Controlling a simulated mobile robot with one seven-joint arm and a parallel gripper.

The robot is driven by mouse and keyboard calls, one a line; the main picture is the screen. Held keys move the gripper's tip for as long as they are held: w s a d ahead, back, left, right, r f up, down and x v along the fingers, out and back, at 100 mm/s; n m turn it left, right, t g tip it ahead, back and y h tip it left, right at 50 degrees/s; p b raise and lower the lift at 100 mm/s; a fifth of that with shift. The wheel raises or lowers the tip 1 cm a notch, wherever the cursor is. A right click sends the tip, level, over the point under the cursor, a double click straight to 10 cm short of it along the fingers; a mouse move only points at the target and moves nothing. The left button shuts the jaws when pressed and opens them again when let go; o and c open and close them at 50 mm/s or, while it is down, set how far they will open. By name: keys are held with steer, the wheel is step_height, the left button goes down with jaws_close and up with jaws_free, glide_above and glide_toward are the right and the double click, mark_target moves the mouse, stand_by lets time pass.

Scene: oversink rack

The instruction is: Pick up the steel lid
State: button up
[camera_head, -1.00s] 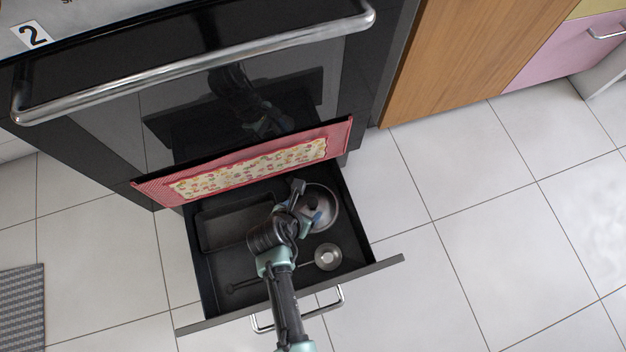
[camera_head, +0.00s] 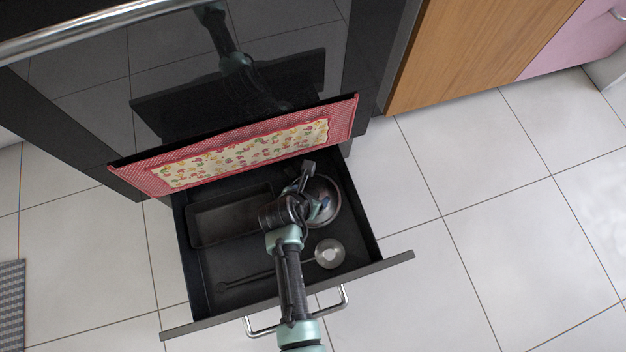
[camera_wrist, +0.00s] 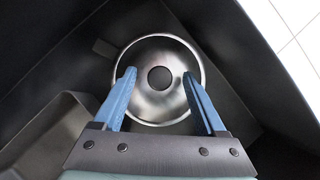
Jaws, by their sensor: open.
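The steel lid (camera_wrist: 150,98) is round and shiny with a dark knob (camera_wrist: 160,78) at its centre. It lies in the back right corner of the open drawer, and it shows partly behind my gripper in the head view (camera_head: 331,203). My gripper (camera_wrist: 158,76) is open and empty. In the wrist view its two blue fingers reach over the lid, one on each side of the knob and apart from it. In the head view my gripper (camera_head: 319,207) is above the lid, with the wrist hiding part of it. I cannot tell how high the fingertips are above the lid.
The black drawer (camera_head: 390,262) is pulled out beneath the oven. A dark rectangular pan (camera_head: 231,217) lies left of the lid, and a steel ladle (camera_head: 329,254) lies nearer the drawer front.

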jaws_close()
stand_by(0.3)
steer(key=shift+r, duration=0.2)
